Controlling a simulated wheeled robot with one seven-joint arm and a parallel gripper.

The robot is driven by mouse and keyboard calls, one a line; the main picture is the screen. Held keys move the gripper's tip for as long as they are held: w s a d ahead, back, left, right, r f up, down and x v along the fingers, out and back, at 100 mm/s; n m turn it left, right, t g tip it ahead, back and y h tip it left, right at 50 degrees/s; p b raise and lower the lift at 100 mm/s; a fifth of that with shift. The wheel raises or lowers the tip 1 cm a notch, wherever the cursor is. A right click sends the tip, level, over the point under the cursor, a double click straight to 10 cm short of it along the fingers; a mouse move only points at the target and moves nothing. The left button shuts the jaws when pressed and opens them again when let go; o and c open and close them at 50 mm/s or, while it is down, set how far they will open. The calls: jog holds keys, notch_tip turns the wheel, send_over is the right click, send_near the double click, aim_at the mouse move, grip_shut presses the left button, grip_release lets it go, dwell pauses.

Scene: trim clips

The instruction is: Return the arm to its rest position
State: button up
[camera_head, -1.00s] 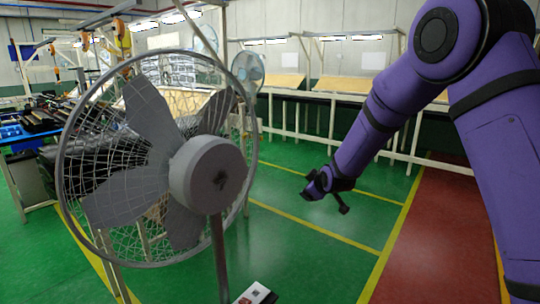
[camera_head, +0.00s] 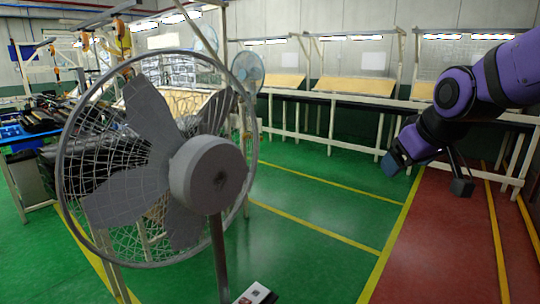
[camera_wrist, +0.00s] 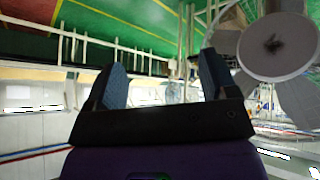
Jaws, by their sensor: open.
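My purple arm shows at the right of the head view, folded in toward the right edge. My gripper (camera_head: 425,172) hangs over the floor near the border of the green and red areas, clear of everything around it. In the wrist view my gripper (camera_wrist: 160,85) shows two blue-grey fingers spread wide apart, with nothing between them.
A large grey fan (camera_head: 205,172) on a post stands close at the left; it also shows in the wrist view (camera_wrist: 278,48). Benches with tan boards (camera_head: 354,86) line the back wall. The green floor (camera_head: 310,205) between is clear.

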jog(key=s+d+m+g, duration=0.2)
jog(key=s+d+m, duration=0.1)
jog(key=s, duration=1.6)
jog(key=shift+s+d+m+h, duration=0.2)
jog(key=shift+s+m+h, duration=0.1)
jog(key=shift+s+m, duration=0.15)
